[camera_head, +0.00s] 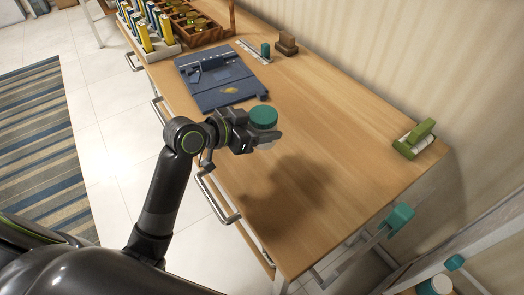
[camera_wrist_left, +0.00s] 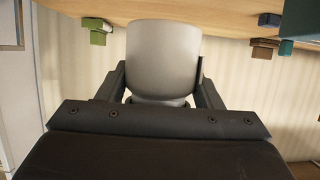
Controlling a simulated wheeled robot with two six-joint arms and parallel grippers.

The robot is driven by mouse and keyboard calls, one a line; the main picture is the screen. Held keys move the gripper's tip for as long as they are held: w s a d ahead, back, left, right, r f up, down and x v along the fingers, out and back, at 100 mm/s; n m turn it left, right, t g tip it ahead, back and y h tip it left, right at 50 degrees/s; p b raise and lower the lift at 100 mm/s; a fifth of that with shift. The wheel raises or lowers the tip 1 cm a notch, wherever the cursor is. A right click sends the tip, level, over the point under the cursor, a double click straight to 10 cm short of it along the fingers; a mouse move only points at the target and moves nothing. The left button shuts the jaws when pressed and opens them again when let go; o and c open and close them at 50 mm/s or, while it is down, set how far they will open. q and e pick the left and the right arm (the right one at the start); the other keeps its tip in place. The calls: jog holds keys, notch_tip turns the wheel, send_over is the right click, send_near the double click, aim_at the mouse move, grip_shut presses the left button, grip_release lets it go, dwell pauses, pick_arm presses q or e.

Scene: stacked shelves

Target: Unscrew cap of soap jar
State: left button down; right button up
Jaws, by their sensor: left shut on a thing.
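My left gripper (camera_head: 268,138) is shut on the soap jar, held above the wooden table. The jar's teal cap (camera_head: 263,117) sits on top, above the fingers. The jar's pale body is mostly hidden by the gripper in the head view. In the left wrist view the smooth grey jar body (camera_wrist_left: 163,58) stands between the two dark fingers of my left gripper (camera_wrist_left: 160,85); the cap cannot be made out there. My right gripper is not in view.
The table (camera_head: 340,160) is clear around the jar's shadow. A blue board (camera_head: 220,76) lies behind it. Small blocks (camera_head: 286,44), a bottle rack (camera_head: 165,50) and a wooden crate (camera_head: 215,38) stand at the far end. A green block-like object (camera_head: 414,140) sits near the right edge, by the wall.

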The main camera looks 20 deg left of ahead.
pick_arm(q)
jog(key=shift+f, duration=3.45)
jog(key=shift+f, duration=0.1)
jog(key=shift+f+b, duration=0.15)
jog(key=shift+b, duration=0.25)
jog(key=shift+c, duration=2)
grip_release()
jog(key=shift+r, duration=0.25)
jog(key=v, duration=1.2)
